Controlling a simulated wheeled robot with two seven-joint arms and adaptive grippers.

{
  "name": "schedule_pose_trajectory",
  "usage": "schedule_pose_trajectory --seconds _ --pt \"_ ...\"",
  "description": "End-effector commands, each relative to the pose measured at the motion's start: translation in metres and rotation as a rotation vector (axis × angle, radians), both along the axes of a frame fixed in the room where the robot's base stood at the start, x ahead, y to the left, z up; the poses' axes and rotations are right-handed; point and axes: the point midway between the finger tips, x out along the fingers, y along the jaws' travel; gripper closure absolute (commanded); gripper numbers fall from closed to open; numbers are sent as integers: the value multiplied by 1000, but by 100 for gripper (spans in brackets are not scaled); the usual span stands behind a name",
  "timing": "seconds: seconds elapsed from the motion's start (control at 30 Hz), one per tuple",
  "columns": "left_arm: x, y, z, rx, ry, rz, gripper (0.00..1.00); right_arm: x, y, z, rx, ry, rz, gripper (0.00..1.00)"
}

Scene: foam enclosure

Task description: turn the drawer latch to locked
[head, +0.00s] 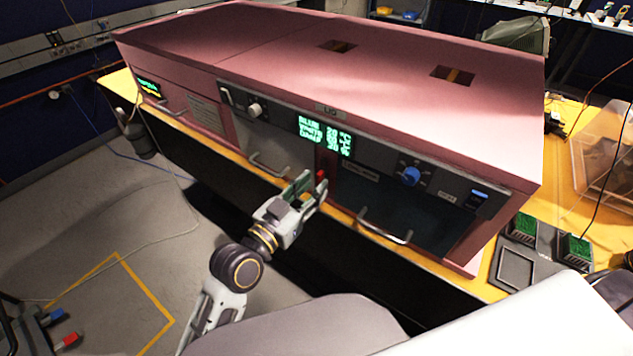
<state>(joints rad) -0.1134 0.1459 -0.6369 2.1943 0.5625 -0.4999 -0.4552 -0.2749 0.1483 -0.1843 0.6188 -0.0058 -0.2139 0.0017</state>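The pink cabinet (440,130) stands on the yellow-edged bench with several front panels. A small red piece (321,174), possibly the drawer latch, sits on the narrow dark strip between the middle and right panels. Its exact shape and angle are too small to tell. My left gripper (308,183) is just in front of and below it, fingers pointing up at the cabinet front. The fingers look apart, with a greenish surface between them. I cannot tell whether they touch the red piece. My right gripper is not in view.
Bar handles (384,228) stick out of the front panels. A blue knob (411,176), a white knob (255,110) and a lit green display (325,136) are above. Green boards (576,250) and a clear bin (606,160) are at right. Floor at left is mostly free.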

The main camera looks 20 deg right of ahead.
Motion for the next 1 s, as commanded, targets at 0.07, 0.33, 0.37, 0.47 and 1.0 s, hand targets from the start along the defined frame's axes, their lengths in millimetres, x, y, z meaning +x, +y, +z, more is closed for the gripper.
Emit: schedule_pose_trajectory --seconds 0.07,0.33,0.37,0.47,1.0 --pt "4 -5 0 -1 2 0 68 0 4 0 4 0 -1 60" --pt "13 -17 0 0 0 0 68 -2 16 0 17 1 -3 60" --pt "13 -17 0 -1 -1 0 68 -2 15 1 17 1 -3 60" --pt "14 -18 0 -1 -1 0 68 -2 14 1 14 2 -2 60" --pt "14 -18 0 0 0 0 100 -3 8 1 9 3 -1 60"
